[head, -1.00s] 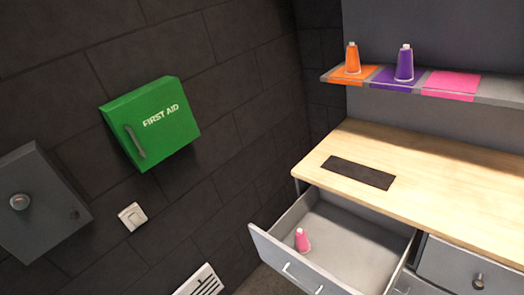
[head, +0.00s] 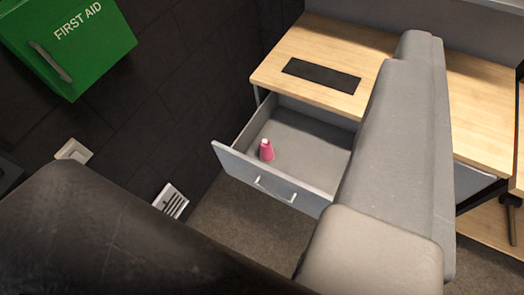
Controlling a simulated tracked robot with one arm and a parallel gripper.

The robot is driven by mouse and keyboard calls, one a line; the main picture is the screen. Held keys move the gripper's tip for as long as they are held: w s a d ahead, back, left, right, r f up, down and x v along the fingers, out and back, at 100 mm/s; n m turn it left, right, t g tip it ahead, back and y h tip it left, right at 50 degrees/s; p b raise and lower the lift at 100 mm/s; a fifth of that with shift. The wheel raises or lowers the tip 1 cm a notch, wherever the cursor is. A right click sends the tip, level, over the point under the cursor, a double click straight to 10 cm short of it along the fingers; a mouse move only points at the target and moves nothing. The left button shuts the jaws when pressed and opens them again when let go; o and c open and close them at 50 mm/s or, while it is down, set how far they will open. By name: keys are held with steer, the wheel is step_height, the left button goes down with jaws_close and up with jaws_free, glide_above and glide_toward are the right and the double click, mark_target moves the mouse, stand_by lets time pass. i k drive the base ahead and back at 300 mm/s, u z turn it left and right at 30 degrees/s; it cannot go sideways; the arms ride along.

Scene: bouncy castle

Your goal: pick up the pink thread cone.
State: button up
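The pink thread cone (head: 266,151) stands upright in the open grey drawer (head: 256,177) under the wooden worktop. It is near the drawer's left front corner, close behind the front panel, with clear drawer floor around it. My gripper's fingers cannot be made out in the head view. A large grey arm part of mine crosses the right side of the picture and hides the drawer's right end. Nothing covers the cone.
The wooden worktop (head: 435,72) carries a flat dark panel (head: 322,74) above the drawer. A green first aid box (head: 70,40), a light switch (head: 73,151) and a vent (head: 171,201) are on the dark wall at left. Carpeted floor (head: 226,222) shows before the drawer.

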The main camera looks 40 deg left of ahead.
mark_target(267, 155)
steer(key=u, duration=0.1)
steer(key=i, duration=1)
steer(key=z, duration=0.1)
